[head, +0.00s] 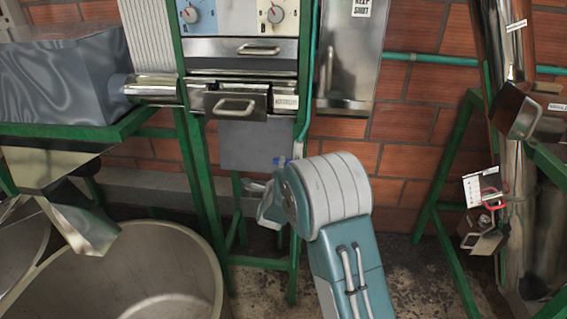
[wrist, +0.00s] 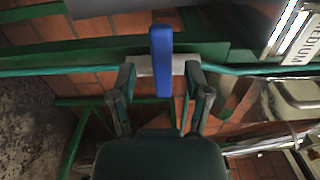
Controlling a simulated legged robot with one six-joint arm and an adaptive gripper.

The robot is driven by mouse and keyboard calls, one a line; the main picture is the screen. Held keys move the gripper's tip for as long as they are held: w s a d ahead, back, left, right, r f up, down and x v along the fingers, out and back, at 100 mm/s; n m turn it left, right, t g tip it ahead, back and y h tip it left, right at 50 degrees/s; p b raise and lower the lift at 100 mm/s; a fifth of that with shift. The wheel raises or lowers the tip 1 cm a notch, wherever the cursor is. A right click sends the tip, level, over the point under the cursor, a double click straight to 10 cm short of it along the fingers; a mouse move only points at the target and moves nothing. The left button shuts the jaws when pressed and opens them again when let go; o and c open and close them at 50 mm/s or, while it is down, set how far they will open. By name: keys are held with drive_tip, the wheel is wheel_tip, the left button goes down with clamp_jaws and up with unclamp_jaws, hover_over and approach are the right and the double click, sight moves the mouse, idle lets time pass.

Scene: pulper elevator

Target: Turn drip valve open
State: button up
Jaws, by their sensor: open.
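The drip valve's blue handle (wrist: 161,62) stands upright in the middle of the wrist view, crossing the line of a teal pipe (wrist: 95,68). My gripper (wrist: 160,78) is open, with one finger on each side of the handle. A gap shows between the handle and each finger, and I cannot tell the depth between them. In the head view a small blue piece (head: 279,161), likely the same handle, shows just above my wrist joint. My gripper (head: 262,200) is partly hidden there by my arm.
Green frame posts (head: 200,185) stand close around my gripper. A metal drawer with a handle (head: 236,105) sits above it. A large round tub (head: 150,270) is at lower left. Metal pipes and boxes (head: 510,150) are at right. A brick wall (head: 420,100) lies behind.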

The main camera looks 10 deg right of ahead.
sight(287, 159)
drive_tip(key=shift+x, duration=1.6)
clamp_jaws()
